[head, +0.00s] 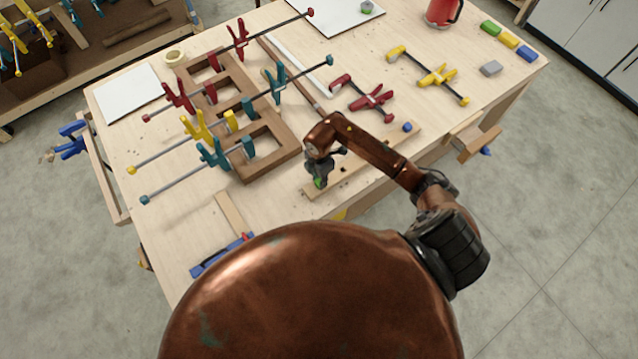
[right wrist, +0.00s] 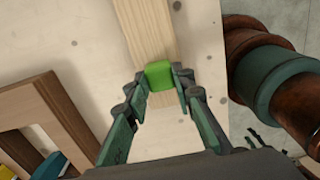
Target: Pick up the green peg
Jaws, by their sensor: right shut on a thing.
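The green peg (right wrist: 159,75) is between the fingers of my right gripper (right wrist: 159,82) in the right wrist view, with a finger against each side. In the head view the green peg (head: 319,183) shows as a small green spot at the tips of my right gripper (head: 318,181). A pale wooden board (head: 365,163) lies under it on the workbench, and it also fills the upper middle of the right wrist view (right wrist: 153,35). Whether the peg touches the board is hard to tell. My left gripper is not in view.
Left of the right gripper, a brown wooden frame (head: 262,163) lies with several clamps on it. A blue peg (head: 407,127) is at the board's far end. A red clamp (head: 365,97) and a yellow clamp (head: 437,76) lie farther back. A red mug (head: 442,12) stands at the back.

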